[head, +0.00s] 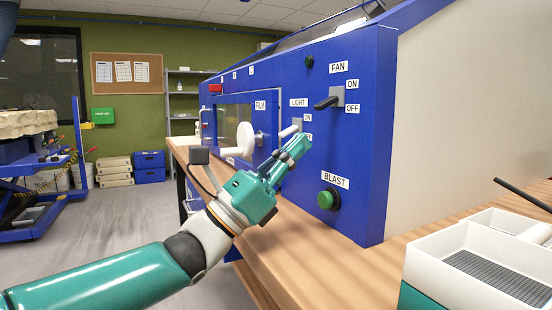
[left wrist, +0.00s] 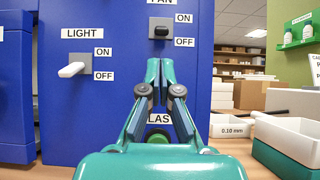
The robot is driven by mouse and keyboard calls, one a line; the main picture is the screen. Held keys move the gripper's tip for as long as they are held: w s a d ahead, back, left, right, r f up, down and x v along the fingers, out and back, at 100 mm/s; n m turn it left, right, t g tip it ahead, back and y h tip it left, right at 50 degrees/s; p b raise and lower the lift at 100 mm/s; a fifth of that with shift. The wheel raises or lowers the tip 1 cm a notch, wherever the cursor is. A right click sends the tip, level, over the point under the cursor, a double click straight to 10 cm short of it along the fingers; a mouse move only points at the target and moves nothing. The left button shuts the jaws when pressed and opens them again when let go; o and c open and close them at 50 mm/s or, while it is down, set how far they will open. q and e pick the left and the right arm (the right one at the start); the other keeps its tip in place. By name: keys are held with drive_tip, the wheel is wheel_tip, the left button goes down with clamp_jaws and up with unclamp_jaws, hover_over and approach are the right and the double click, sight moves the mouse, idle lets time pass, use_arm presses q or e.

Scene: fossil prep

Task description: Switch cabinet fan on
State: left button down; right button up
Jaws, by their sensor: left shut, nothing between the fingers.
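The fan switch (head: 330,102) is a dark lever on a grey plate on the blue cabinet's front, with ON above and OFF below. Its lever sits low, nearer OFF. It also shows at the top of the left wrist view (left wrist: 160,32). My left gripper (head: 302,142) is shut and empty in front of the panel. In the head view its tips are below and left of the fan lever; in the left wrist view the tips (left wrist: 160,62) are just below it, apparently apart from it. My right gripper is not in view.
The light switch (left wrist: 72,70) with a white lever is left of the fan switch. A green blast button (head: 328,199) is below, partly hidden by my gripper in the wrist view. White trays (head: 430,255) stand on the wooden bench at right.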

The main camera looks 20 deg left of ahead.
sight(326, 103)
use_arm(q)
drive_tip(key=x, duration=0.5)
drive_tip(key=shift+r+p, duration=0.15)
drive_tip(key=shift+p, duration=0.25)
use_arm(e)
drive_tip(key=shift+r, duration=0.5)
use_arm(q)
drive_tip(key=shift+d+r, duration=0.1)
drive_tip(key=shift+d, duration=0.05)
drive_tip(key=shift+g+y+p, duration=0.3)
drive_tip(key=shift+p, duration=0.1)
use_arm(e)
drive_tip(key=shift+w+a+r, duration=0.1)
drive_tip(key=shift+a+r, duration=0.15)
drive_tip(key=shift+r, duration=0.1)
